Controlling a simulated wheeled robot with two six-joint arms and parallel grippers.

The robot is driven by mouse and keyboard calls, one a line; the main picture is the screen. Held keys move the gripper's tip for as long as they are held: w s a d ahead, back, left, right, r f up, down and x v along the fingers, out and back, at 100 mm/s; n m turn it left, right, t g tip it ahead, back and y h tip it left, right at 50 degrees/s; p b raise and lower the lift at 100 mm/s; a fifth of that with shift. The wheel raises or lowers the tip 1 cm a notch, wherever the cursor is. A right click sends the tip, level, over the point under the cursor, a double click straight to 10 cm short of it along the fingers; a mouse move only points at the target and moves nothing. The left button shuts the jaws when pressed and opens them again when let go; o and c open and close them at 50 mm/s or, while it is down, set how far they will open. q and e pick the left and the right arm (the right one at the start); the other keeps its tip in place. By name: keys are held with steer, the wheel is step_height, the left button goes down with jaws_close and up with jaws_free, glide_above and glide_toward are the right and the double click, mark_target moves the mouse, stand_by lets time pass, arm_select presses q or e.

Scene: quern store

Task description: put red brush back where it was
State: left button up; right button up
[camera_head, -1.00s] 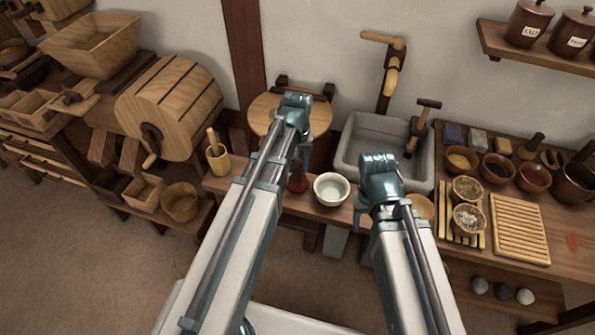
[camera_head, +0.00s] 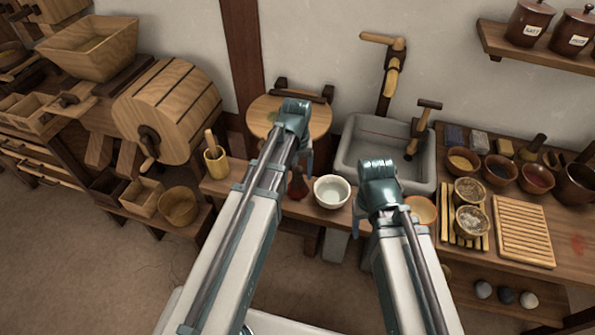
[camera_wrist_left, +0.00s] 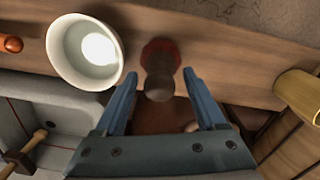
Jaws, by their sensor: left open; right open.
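The red brush (camera_wrist_left: 160,68) stands on the wooden bench, with a dark reddish base and a brown handle toward the camera. In the head view the brush (camera_head: 298,187) is partly hidden by my left arm, just left of the white bowl (camera_head: 331,191). My left gripper (camera_wrist_left: 160,80) is open, its two fingers on either side of the brush handle with gaps showing. The white bowl (camera_wrist_left: 86,50) is also beside it in the left wrist view. My right gripper (camera_head: 362,213) is over the bench front, right of the bowl; its fingertips are hard to make out.
A stone sink (camera_head: 352,160) with a tap lies behind my right arm. A round wooden board (camera_head: 262,118) stands behind my left arm.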

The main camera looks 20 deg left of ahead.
arm_select(q)
steer(key=shift+r, duration=0.1)
step_height(320, 180, up, 12)
steer(key=p, duration=1.2)
steer(key=s+d+m+y, duration=0.1)
steer(key=s+d+m, duration=0.5)
steer(key=s+d, duration=0.4)
steer(key=s, duration=0.4)
steer(key=shift+d, duration=0.2)
steer(key=shift+s+r, duration=0.1)
